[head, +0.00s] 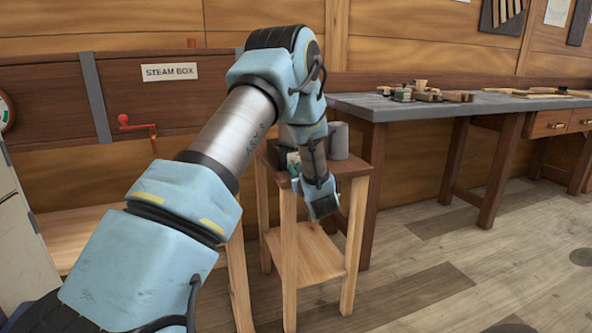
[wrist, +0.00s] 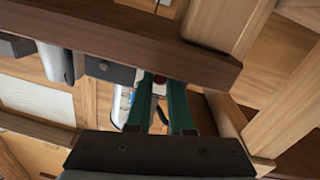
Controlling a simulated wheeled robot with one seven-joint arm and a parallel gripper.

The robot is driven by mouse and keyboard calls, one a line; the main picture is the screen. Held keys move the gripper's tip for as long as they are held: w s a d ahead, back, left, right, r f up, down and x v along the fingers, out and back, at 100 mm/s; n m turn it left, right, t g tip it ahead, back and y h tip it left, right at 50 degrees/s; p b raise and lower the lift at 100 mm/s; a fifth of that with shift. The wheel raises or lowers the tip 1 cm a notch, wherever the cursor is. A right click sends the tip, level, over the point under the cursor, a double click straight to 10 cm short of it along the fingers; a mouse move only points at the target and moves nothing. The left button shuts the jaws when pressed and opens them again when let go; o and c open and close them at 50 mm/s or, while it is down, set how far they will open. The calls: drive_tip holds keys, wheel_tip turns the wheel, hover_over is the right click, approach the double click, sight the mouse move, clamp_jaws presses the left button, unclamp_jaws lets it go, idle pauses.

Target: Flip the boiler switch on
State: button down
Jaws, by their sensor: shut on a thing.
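A dark box (wrist: 108,70) with a small round mark is beside the fingertips, just beyond the edge of a dark brown board. In the head view, my arm reaches down to a small wooden stand (head: 350,168). My arm hides most of what stands on its left part, and the fingertips cannot be made out clearly there.
A grey mug-like vessel (head: 338,140) stands on the stand, close to my wrist. A workbench (head: 375,106) with small wooden items is to the right. A steam box (head: 150,92) with a red-handled crank (head: 137,124) is to the left. The floor at right is mostly clear.

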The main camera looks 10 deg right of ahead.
sight(293, 161)
drive_tip(key=shift+r+p, duration=0.2)
drive_tip(key=shift+p, duration=0.1)
drive_tip(key=r+g+p, duration=0.1)
drive_tip(key=p, duration=0.1)
drive_tip(key=shift+g+p, duration=0.3)
drive_tip(key=shift+p, duration=0.05)
drive_tip(key=r+g+p, duration=0.1)
drive_tip(key=g+p, duration=0.1)
drive_tip(key=p, duration=0.2)
drive_tip(key=shift+r+h+p, duration=0.15)
drive_tip(key=shift+h+p, duration=0.15)
drive_tip(key=shift+p, duration=0.05)
drive_tip(key=g+p, duration=0.2)
drive_tip(key=p, duration=0.3)
drive_tip(key=r+g+p, duration=0.1)
drive_tip(key=g+p, duration=0.1)
drive_tip(key=p, duration=0.3)
drive_tip(key=shift+w+r, duration=0.1)
drive_tip(key=shift+r, duration=0.05)
drive_tip(key=g+p, duration=0.1)
drive_tip(key=p, duration=0.2)
drive_tip(key=shift+w+n+p, duration=0.1)
drive_tip(key=shift+n+p, duration=0.2)
drive_tip(key=shift+p, duration=0.1)
drive_tip(key=shift+g+p, duration=0.5)
drive_tip(key=shift+p, duration=0.35)
drive_tip(key=shift+w, duration=0.1)
